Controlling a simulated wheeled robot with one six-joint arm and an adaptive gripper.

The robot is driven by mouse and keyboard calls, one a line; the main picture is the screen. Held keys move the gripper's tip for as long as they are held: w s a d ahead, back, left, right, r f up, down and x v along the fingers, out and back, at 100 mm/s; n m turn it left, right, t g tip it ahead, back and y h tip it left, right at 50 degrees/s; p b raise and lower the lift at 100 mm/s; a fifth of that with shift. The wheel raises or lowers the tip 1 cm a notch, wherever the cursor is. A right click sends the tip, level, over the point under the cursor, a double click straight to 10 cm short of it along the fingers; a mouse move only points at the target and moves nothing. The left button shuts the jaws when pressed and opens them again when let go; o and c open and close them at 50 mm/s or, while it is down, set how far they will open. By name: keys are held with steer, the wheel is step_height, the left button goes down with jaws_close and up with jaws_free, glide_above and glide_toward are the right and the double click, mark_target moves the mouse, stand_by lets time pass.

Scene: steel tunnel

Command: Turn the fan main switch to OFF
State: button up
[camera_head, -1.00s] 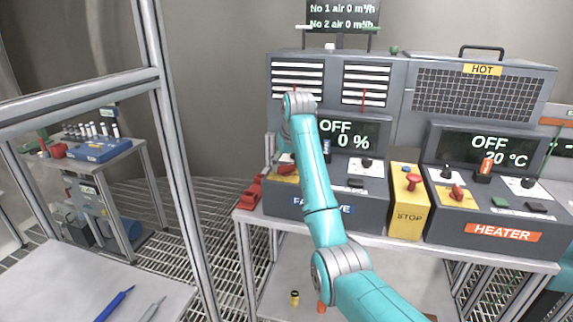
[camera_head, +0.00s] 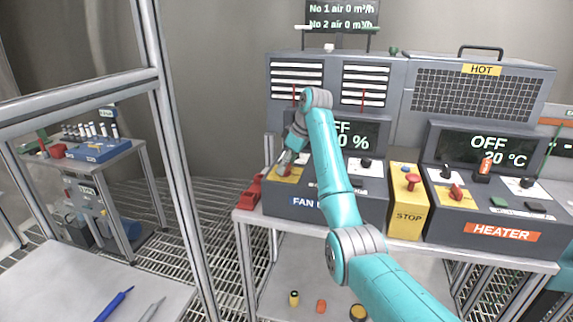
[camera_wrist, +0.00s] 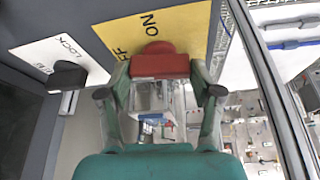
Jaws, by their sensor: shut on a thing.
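The fan main switch is a red rotary handle (camera_wrist: 160,66) on a yellow plate (camera_wrist: 190,30) marked ON and OFF in the wrist view. My gripper (camera_wrist: 160,74) has one finger at each end of the red handle and is shut on it. The OFF label is partly hidden by the handle. I cannot tell clearly which mark the handle points to. In the head view my gripper (camera_head: 286,162) is at the yellow plate (camera_head: 283,177) on the left of the fan drive unit (camera_head: 370,205). The fan display (camera_head: 357,136), partly behind my arm, shows "0 %".
A black lock knob (camera_wrist: 67,75) sits beside the yellow plate. A yellow STOP box (camera_head: 408,217) with a red button stands right of the fan unit, and the heater unit (camera_head: 490,225) beyond it. A metal frame post (camera_head: 170,130) stands left.

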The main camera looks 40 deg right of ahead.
steer(key=shift+n+g+y, duration=0.3)
steer(key=shift+n, duration=0.7)
steer(key=o, duration=1.1)
steer(key=shift+o, duration=0.2)
